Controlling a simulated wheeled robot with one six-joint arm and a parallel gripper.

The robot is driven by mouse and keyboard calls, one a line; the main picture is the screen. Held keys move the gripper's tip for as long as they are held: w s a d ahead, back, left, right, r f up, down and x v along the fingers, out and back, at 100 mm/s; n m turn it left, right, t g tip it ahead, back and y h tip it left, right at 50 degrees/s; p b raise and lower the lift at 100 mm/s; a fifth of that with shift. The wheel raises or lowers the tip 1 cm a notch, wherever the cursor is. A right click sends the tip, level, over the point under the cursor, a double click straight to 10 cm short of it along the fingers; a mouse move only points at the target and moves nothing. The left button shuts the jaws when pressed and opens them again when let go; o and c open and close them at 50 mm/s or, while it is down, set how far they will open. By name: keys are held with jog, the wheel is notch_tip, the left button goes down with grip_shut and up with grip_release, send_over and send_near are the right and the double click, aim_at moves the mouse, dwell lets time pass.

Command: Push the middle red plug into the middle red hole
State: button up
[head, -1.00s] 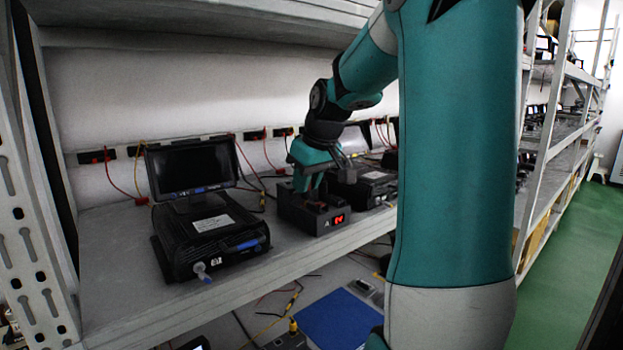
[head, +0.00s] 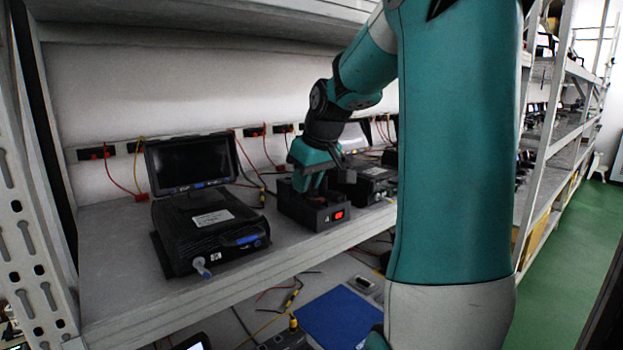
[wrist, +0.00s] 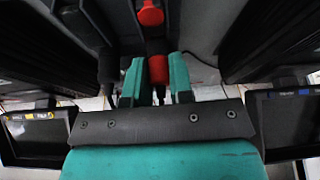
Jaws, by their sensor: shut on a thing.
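My gripper (wrist: 156,68) is shut on a red plug (wrist: 158,70), which sits between its two teal fingers in the wrist view. A second red piece (wrist: 150,13) shows just beyond it, against dark housing; I cannot tell whether it is a plug or a hole. In the head view my gripper (head: 307,182) points down at a black box (head: 312,215) with a lit red panel (head: 338,215) on its front. The top of the box is mostly hidden by the gripper, so how deep the held plug sits cannot be told.
A black device with a screen (head: 190,163) stands left of the box on the grey shelf (head: 120,255). Another device (head: 372,185) stands close on the right. Red and yellow cables hang from the back wall. A blue mat (head: 338,318) lies on the lower shelf.

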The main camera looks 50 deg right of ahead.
jog(key=shift+f, duration=0.35)
dwell(0.4)
jog(key=o, duration=1.2)
jog(key=shift+w, duration=0.1)
jog(key=shift+o, duration=0.2)
jog(key=shift+r+p, duration=2.25)
jog(key=shift+r, duration=0.55)
